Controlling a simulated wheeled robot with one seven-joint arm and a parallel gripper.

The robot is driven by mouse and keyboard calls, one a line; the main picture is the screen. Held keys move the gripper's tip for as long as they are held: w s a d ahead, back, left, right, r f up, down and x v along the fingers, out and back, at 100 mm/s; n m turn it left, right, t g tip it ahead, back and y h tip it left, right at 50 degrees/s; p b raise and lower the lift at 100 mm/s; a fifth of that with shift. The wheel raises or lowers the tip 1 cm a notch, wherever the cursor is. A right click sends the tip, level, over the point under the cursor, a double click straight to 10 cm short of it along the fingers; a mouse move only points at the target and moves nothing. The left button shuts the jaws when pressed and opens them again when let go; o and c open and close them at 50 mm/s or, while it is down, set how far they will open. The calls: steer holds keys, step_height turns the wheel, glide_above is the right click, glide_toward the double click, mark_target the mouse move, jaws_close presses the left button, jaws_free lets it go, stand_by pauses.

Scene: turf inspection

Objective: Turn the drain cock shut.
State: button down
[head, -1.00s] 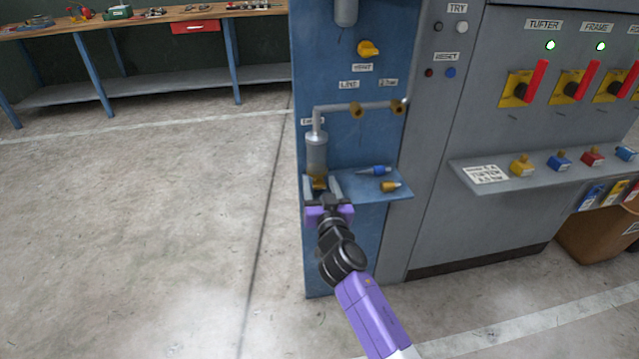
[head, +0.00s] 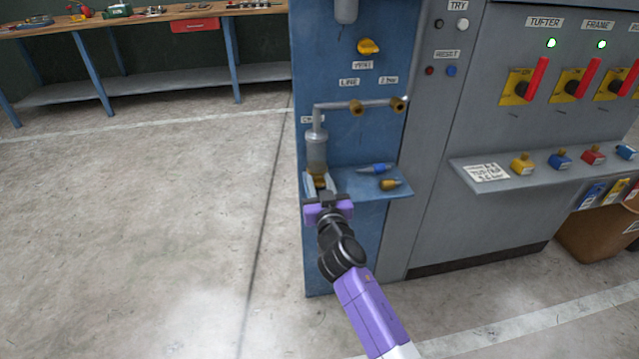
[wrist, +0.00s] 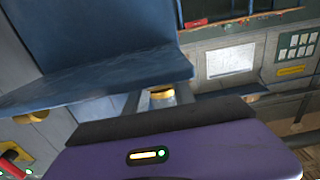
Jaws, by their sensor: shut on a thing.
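The drain cock (head: 319,181) is a small yellow-brass piece at the bottom of a grey cylinder (head: 316,150) on the blue panel. My gripper (head: 320,187) reaches up to it from below, with its fingers shut on the cock from both sides. In the wrist view the cock (wrist: 162,96) shows as a yellow piece between the fingers, just past the dark edge of the purple gripper body. The fingers hide part of the cock, and I cannot tell how far it is turned.
A blue shelf (head: 350,185) right beside the gripper holds a blue-tipped piece (head: 374,169) and a brass piece (head: 389,184). Pipework with two brass fittings (head: 356,108) is above. A grey cabinet (head: 430,180) stands to the right. Open floor (head: 150,220) lies to the left.

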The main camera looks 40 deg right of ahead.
steer(key=c, duration=1.1)
jaws_free()
steer(key=shift+o, duration=0.2)
steer(key=v, duration=0.7)
steer(key=shift+s+a+b, duration=0.25)
steer(key=shift+s+b, duration=0.1)
steer(key=shift+b, duration=0.05)
